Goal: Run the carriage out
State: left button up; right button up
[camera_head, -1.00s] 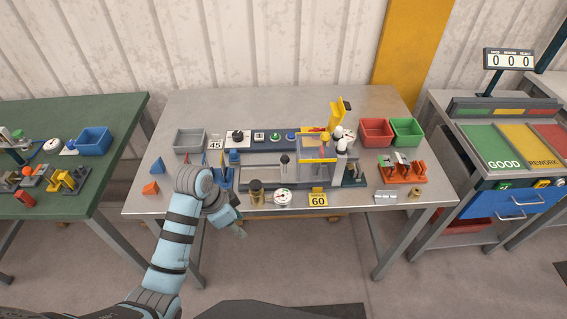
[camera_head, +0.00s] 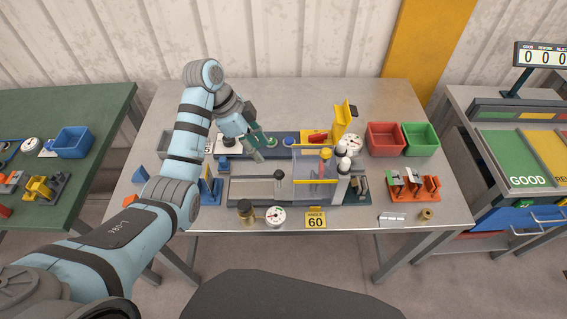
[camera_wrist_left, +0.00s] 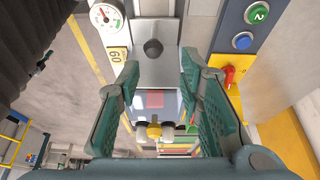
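The panel bender stands in the middle of the steel table. Its carriage appears to be the flat grey slide (camera_head: 252,190) with an upright black knob (camera_head: 279,175), left of the clear guard (camera_head: 312,162). In the left wrist view the black knob (camera_wrist_left: 153,47) stands on the pale slide, ahead of and between my fingers. My left gripper (camera_head: 261,149) is over the bender's rear control strip, above and behind the knob, tilted down. Its green fingers (camera_wrist_left: 160,80) are wide apart with nothing between them. My right gripper is not in view.
A dial gauge (camera_head: 275,216) and yellow 60 sign (camera_head: 316,218) stand at the front. A yellow upright piece (camera_head: 344,118) rises behind the guard. Red (camera_head: 385,138) and green (camera_head: 420,138) bins and an orange rack (camera_head: 414,186) are at right. A green button (camera_wrist_left: 257,12) is near.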

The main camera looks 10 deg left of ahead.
aim_at(279, 179)
pick_arm(q)
jog(key=x, duration=0.4)
jog(key=b+x, duration=0.1)
jog(key=x, duration=0.8)
jog(key=shift+s+d+r, duration=0.1)
jog(key=shift+s+d, duration=0.05)
jog(key=shift+s, duration=0.25)
jog(key=shift+d+f+b, duration=0.15)
jog(key=shift+f+b, duration=0.15)
jog(key=shift+f, duration=0.15)
jog(key=shift+s+r, duration=0.1)
jog(key=shift+s, duration=0.05)
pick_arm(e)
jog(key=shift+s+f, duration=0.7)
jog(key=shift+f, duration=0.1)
pick_arm(q)
jog(key=shift+c, duration=0.3)
grip_shut()
